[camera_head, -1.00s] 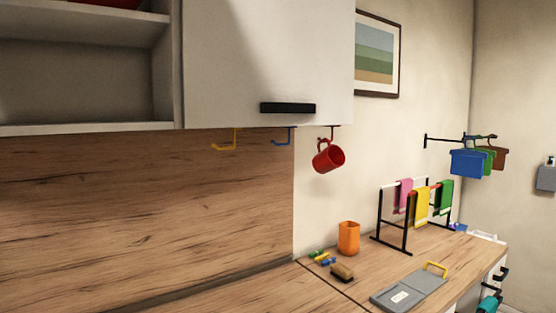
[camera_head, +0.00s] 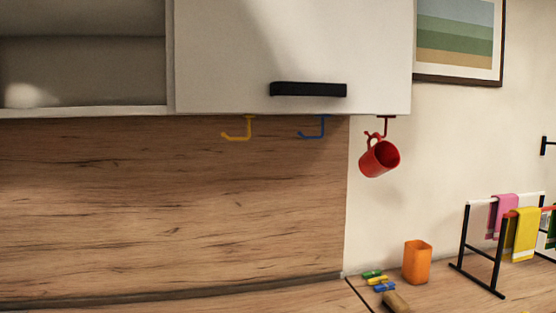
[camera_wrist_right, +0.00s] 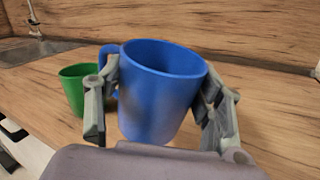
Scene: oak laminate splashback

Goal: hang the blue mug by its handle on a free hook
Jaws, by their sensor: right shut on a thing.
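The blue mug (camera_wrist_right: 158,95) is upright in the right wrist view, with its handle on the left side. My right gripper (camera_wrist_right: 160,100) is shut on it, one finger on each side of the body; the left finger is near the handle. Under the cabinet in the head view hang a yellow hook (camera_head: 238,132) and a blue hook (camera_head: 314,130), both empty. A red hook (camera_head: 386,122) at the right holds a red mug (camera_head: 380,158) by its handle. The blue mug and both grippers are out of the head view.
A green cup (camera_wrist_right: 77,88) stands on the counter (camera_wrist_right: 265,115) behind the blue mug, near a sink (camera_wrist_right: 35,50). An orange cup (camera_head: 417,262), colored pegs (camera_head: 377,280), a brown brush-like block (camera_head: 396,302) and a towel rack (camera_head: 484,250) stand on the right counter. The space below the hooks is clear.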

